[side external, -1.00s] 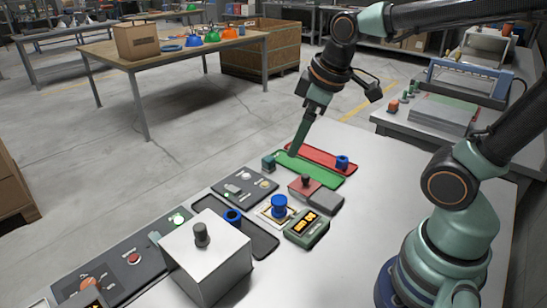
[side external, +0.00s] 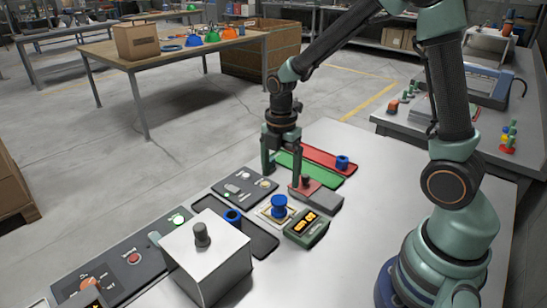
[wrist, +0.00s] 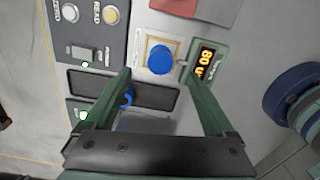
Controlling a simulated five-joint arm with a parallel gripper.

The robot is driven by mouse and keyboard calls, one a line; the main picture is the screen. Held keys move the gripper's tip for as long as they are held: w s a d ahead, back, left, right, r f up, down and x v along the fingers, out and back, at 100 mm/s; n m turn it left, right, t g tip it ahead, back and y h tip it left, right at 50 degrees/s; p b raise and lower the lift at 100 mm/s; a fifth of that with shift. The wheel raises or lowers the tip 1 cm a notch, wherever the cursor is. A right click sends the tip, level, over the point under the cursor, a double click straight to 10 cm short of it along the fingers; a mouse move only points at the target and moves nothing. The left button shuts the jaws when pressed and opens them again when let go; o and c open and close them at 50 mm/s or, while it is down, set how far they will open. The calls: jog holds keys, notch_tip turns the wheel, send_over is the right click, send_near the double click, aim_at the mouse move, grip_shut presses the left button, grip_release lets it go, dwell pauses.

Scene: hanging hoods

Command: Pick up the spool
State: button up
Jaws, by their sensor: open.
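The blue spool (side external: 279,206) stands upright on a square, tan-bordered pad (side external: 264,214) beside the green display unit (side external: 307,229). In the wrist view the spool shows as a round blue top (wrist: 161,59), just beyond and between my fingertips. My gripper (side external: 282,178) points down with its two fingers apart and nothing between them. It is above and behind the spool in the side view, apart from it. In the wrist view my gripper (wrist: 159,72) is spread wide.
A metal box with a dark knob (side external: 207,268) stands at the front. A dark tray (side external: 262,240) holds a blue ring (side external: 232,216). Green (side external: 319,176) and red (side external: 328,154) trays lie behind; the red holds a blue piece. A grey block and red plate sit nearby.

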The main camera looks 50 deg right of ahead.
aim_at(280, 198)
jog(key=f, duration=0.8)
jog(key=shift+s+a+f, duration=0.1)
jog(key=shift+a+f, duration=0.1)
grip_shut()
